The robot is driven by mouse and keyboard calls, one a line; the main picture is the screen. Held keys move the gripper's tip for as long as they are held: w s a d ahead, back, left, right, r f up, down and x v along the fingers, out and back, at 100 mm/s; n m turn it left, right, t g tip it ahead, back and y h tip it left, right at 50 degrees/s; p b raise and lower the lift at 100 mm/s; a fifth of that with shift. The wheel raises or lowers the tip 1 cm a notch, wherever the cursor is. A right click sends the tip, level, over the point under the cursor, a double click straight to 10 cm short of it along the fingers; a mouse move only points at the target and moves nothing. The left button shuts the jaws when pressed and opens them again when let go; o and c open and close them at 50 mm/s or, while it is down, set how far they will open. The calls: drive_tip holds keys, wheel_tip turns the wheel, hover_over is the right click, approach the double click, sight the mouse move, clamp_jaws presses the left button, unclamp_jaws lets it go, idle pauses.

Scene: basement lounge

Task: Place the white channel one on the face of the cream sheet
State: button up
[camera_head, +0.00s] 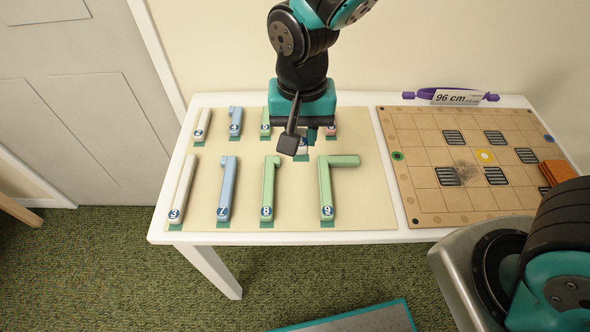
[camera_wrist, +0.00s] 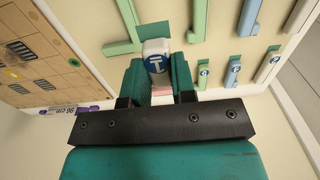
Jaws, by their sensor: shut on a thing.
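The white channel one (camera_wrist: 155,46) is a short white piece with a round blue label, seen end-on in the wrist view between my gripper's fingers (camera_wrist: 158,75). In the head view only a bit of the white piece (camera_head: 302,152) shows below my gripper (camera_head: 308,138), which is shut on it. The cream sheet (camera_head: 285,222) lies flat on the left of the white table. My gripper is over the middle back part of the sheet. I cannot tell whether the piece touches the sheet.
Labelled pieces lie on the sheet: white (camera_head: 182,188), blue (camera_head: 227,190), green (camera_head: 268,188) and an L-shaped green one (camera_head: 325,185) in front, with shorter ones (camera_head: 235,122) behind. A tan grid board (camera_head: 425,205) and a purple strap (camera_head: 427,94) are at right.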

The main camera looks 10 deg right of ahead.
sight(300, 188)
wheel_tip(300, 188, down, 14)
drive_tip(key=shift+r+b, duration=0.15)
drive_tip(key=shift+b, duration=0.2)
drive_tip(key=shift+f, duration=0.2)
drive_tip(key=o, duration=0.9)
drive_tip(key=shift+r, duration=0.1)
wheel_tip(300, 188, up, 12)
drive_tip(key=shift+r, duration=0.15)
drive_tip(key=s+d+r+n+y, duration=0.4)
drive_tip(key=s+d+r+n, duration=0.2)
drive_tip(key=s+r+n, duration=0.3)
drive_tip(key=s+r, duration=0.4)
drive_tip(key=r, duration=0.1)
drive_tip(key=shift+r, duration=0.25)
drive_tip(key=shift+d, duration=0.1)
